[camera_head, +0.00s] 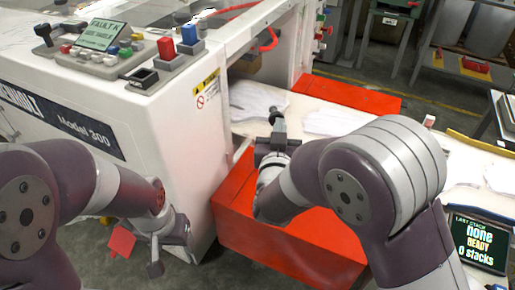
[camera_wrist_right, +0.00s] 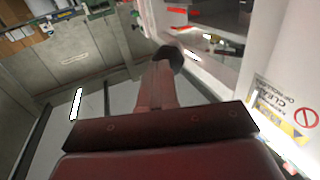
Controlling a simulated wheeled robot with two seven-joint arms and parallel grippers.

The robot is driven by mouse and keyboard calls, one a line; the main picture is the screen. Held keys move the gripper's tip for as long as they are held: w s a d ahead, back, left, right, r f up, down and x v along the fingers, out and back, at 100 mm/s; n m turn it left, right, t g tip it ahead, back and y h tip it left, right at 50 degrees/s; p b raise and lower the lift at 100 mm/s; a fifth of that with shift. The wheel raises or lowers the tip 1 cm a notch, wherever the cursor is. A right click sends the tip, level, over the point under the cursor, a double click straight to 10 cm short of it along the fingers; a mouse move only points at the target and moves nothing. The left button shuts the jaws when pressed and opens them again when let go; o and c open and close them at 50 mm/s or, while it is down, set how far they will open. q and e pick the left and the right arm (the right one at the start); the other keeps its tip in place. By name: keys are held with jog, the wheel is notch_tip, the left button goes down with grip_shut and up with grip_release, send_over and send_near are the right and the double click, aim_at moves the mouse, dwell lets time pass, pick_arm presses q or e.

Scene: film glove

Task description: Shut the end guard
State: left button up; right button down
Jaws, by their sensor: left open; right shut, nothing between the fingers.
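The machine (camera_head: 170,110) is a white cabinet marked Model 300. Its end has a white framed opening (camera_head: 298,40) with a curved red strip (camera_head: 268,42) across it. Which part is the end guard, and how it stands, I cannot tell for sure. My right gripper (camera_head: 279,118) is shut and empty, above the outfeed beside the machine's end face. In the right wrist view its fingers (camera_wrist_right: 168,62) point towards the opening's frame, and the white end panel is at the right. My left gripper (camera_head: 155,266) is open and low in front of the cabinet, apart from it.
A control panel (camera_head: 105,48) with coloured buttons and a fault screen tops the cabinet. White stacks (camera_head: 335,121) lie on the outfeed, above a red base (camera_head: 240,215). A status screen (camera_head: 480,240) stands at lower right. Open floor (camera_head: 435,100) lies behind.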

aim_at(280, 108)
jog(key=w+n+y+b, duration=0.1)
jog(key=w, duration=0.1)
jog(key=w+d+n+y+b, duration=0.1)
jog(key=w+y, duration=0.1)
jog(key=w+n+y+b, duration=0.1)
jog(key=w, duration=0.1)
jog(key=shift+d+f+y, duration=0.3)
jog(key=w, duration=0.1)
jog(key=w+a+b, duration=0.1)
jog(key=w, duration=0.1)
jog(key=w+b, duration=0.1)
jog(key=w, duration=0.1)
jog(key=shift+a+r, duration=0.2)
jog(key=shift+a, duration=0.1)
jog(key=shift+w+a, duration=0.35)
jog(key=shift+w, duration=0.3)
jog(key=shift+w+a, duration=0.3)
jog(key=shift+w, duration=0.3)
